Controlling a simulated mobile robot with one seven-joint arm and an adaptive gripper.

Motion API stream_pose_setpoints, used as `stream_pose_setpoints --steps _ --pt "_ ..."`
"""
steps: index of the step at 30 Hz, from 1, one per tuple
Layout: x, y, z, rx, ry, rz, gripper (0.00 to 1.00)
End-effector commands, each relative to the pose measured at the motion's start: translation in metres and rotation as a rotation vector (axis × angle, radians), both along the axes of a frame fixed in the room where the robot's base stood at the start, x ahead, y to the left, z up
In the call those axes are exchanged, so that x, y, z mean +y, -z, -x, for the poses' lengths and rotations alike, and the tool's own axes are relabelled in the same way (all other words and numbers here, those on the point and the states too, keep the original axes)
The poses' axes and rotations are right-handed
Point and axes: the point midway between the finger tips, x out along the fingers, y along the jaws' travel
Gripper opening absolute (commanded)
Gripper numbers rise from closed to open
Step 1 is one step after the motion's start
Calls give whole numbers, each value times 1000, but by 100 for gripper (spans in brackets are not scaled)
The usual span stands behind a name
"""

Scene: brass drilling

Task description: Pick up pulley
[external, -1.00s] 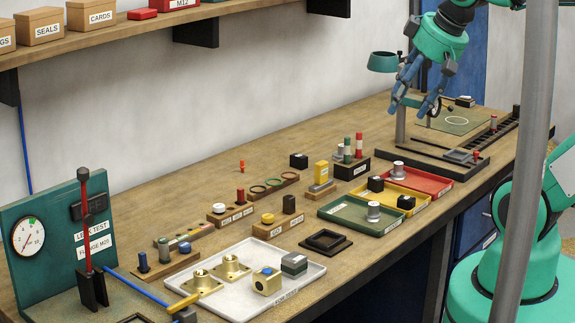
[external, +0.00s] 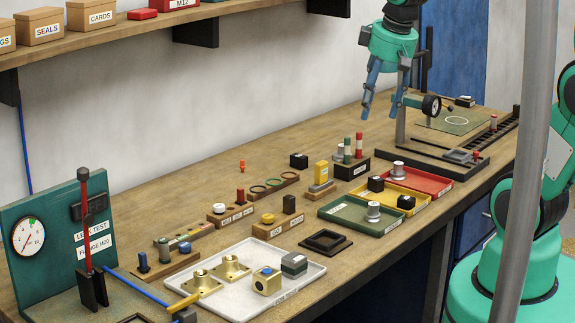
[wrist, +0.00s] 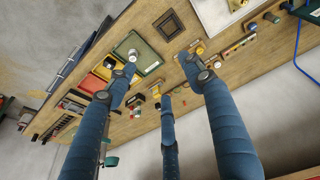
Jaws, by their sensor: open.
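I cannot tell for certain which part is the pulley. Silver round, stepped parts that may be pulleys sit in the trays: one silver part (external: 373,211) in the green tray (external: 345,216) and another silver part (external: 398,169) in the red tray (external: 437,187). The green tray's part also shows in the wrist view (wrist: 132,54). My gripper (external: 383,112) hangs above the back of the bench, pointing down, with its blue fingers spread and nothing between them. It is high above and behind the trays. Its fingers also show in the wrist view (wrist: 160,82).
A yellow tray (external: 382,199) with black blocks lies between the green and red trays. A drill stand (external: 401,125) with a dial is right of my gripper. A block with upright red and green pins (external: 351,166) stands below it. A white tray (external: 240,297) holds brass parts.

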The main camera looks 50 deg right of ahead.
Motion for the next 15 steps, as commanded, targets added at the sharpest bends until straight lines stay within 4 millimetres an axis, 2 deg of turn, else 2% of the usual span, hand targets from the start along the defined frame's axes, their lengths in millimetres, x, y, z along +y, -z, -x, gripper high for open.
stream_pose_setpoints --steps 6,15 --pt "-40 43 -40 85 -17 4 52" --pt "-99 115 -79 192 -50 -8 52"
